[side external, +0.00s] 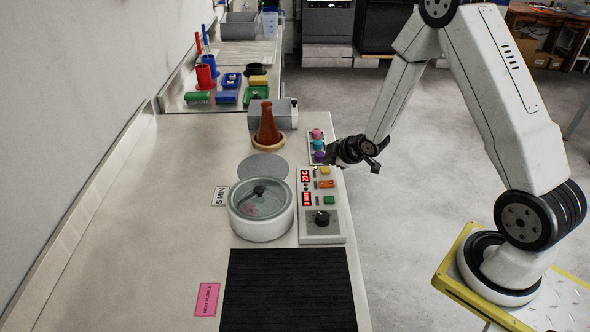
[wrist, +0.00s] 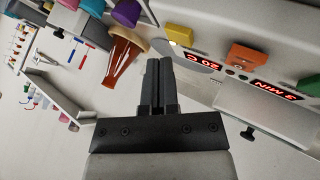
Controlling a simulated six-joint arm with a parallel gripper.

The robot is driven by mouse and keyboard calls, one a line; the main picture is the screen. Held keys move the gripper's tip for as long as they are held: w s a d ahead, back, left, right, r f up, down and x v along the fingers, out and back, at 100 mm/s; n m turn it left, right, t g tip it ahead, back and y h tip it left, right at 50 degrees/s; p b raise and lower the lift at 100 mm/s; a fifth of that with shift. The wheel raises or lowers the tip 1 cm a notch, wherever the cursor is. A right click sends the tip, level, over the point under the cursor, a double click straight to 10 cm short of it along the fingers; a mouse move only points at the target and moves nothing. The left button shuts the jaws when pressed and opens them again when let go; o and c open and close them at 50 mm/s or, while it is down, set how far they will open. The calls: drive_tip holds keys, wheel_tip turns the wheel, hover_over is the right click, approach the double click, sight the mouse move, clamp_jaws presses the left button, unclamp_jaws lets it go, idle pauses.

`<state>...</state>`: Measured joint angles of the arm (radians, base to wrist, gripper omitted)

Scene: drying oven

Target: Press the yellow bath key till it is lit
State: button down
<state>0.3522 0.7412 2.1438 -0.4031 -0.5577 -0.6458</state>
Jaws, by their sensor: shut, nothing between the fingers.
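The yellow bath key (side external: 325,170) is the farthest key on the control panel (side external: 337,235) beside the round bath (side external: 262,212). In the wrist view the yellow key (wrist: 180,32) lies at the upper middle, just ahead and to the right of my fingertips. My gripper (side external: 331,158) is beside the panel's far end, close to the yellow key. In the wrist view my gripper's fingers (wrist: 159,64) are together and empty. I cannot tell whether they touch the key. A small pale spot is by the key; I cannot tell whether it is a lit lamp.
Orange (side external: 326,184) and green (side external: 329,200) keys and a black knob (side external: 322,217) share the panel, with red displays reading 20 C and 3 MIN. Coloured knobs (side external: 318,145) and a brown cone (side external: 267,125) stand beyond.

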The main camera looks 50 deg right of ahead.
sight(328, 170)
drive_tip(key=shift+r, duration=2.65)
